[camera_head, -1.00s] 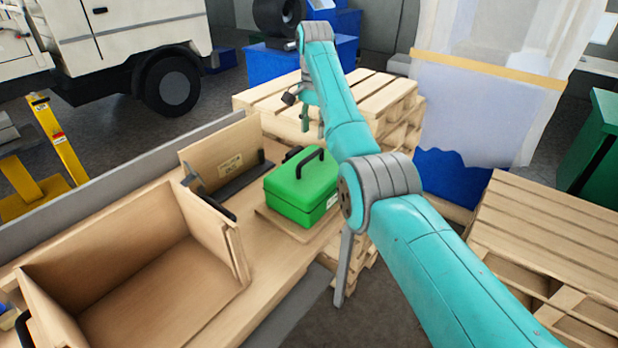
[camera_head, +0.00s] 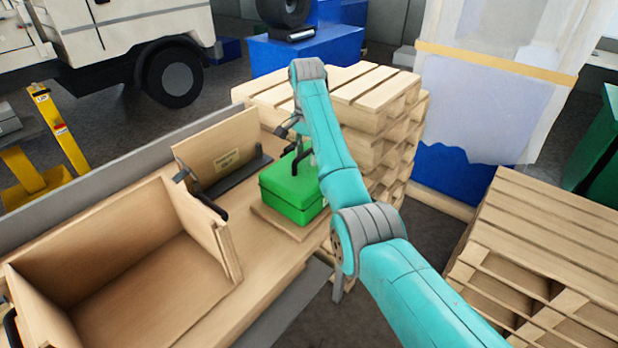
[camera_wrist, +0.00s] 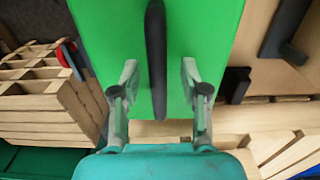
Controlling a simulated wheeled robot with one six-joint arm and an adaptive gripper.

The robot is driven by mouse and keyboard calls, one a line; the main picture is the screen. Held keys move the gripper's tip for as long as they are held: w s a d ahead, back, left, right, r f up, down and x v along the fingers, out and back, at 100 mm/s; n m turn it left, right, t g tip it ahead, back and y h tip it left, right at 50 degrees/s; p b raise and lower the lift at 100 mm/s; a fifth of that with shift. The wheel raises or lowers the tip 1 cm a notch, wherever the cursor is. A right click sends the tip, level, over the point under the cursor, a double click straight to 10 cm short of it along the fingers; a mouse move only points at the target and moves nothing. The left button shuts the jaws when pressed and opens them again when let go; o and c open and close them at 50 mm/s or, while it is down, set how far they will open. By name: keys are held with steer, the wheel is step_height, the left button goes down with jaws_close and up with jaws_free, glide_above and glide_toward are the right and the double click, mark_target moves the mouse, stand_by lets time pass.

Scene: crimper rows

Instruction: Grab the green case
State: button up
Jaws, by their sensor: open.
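The green case (camera_head: 291,191) sits closed on a thin wooden board on the bench, with a black handle on its lid. In the wrist view the green case (camera_wrist: 100,35) fills the upper middle, and its black handle (camera_wrist: 156,60) runs between the two fingers. My gripper (camera_wrist: 160,80) is open, with one finger on each side of the handle and a gap to both. In the head view my gripper (camera_head: 298,160) is over the case's lid, partly hidden by my arm. I cannot tell whether the fingertips touch the lid.
An open wooden box (camera_head: 130,260) stands left of the case on the bench (camera_head: 255,285). An upright labelled panel (camera_head: 218,148) with black hardware is just behind-left. Stacked pallets (camera_head: 385,100) stand behind my arm, and another pallet stack (camera_head: 560,230) is at right.

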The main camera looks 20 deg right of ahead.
jaws_close()
steer(key=shift+r, duration=0.15)
